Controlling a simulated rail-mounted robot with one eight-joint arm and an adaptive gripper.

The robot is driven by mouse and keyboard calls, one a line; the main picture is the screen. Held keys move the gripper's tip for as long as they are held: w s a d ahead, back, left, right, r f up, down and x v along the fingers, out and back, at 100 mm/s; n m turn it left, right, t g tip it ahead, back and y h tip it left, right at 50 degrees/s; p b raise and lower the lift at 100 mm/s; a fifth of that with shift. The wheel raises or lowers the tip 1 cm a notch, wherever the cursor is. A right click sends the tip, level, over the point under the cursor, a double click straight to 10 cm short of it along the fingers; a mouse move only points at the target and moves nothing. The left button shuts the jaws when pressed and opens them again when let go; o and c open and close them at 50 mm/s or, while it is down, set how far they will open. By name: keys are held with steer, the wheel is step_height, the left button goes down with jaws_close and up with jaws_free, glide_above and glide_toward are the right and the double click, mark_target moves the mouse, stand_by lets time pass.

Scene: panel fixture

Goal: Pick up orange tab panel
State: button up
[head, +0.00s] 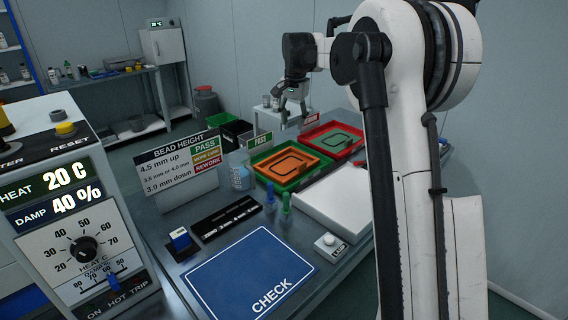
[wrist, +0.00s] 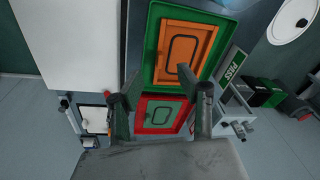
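The orange tab panel (head: 273,163) lies flat in a green tray on the bench and carries a black rounded-rectangle outline. In the wrist view the orange panel (wrist: 204,37) is in the upper middle, inside the green tray (wrist: 155,42). My gripper (head: 293,115) is above and behind the trays, apart from the panel. In the wrist view my gripper's two fingers (wrist: 163,88) are spread with nothing between them. They overlap the near edges of the trays in that picture.
A red tray (head: 357,149) with a green panel (head: 336,141) adjoins the green tray. A white block (head: 330,205) lies in front of the trays. A blue CHECK mat (head: 235,270) is bare.

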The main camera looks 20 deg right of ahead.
steer(key=w+d+f+m, duration=0.2)
steer(key=w+d+f, duration=0.3)
steer(key=m+g+p, duration=0.1)
steer(key=g, duration=0.1)
glide_above(302, 163)
step_height(302, 163, down, 7)
steer(key=f, duration=0.8)
steer(key=shift+d+f, duration=0.3)
steer(key=shift+f, duration=0.1)
steer(key=shift+w+a+f, duration=0.1)
steer(key=shift+a+f, duration=0.05)
steer(key=shift+f, duration=1.15)
steer(key=shift+a+f, duration=0.1)
steer(key=shift+f, duration=1.2)
steer(key=shift+c, duration=0.5)
jaws_close()
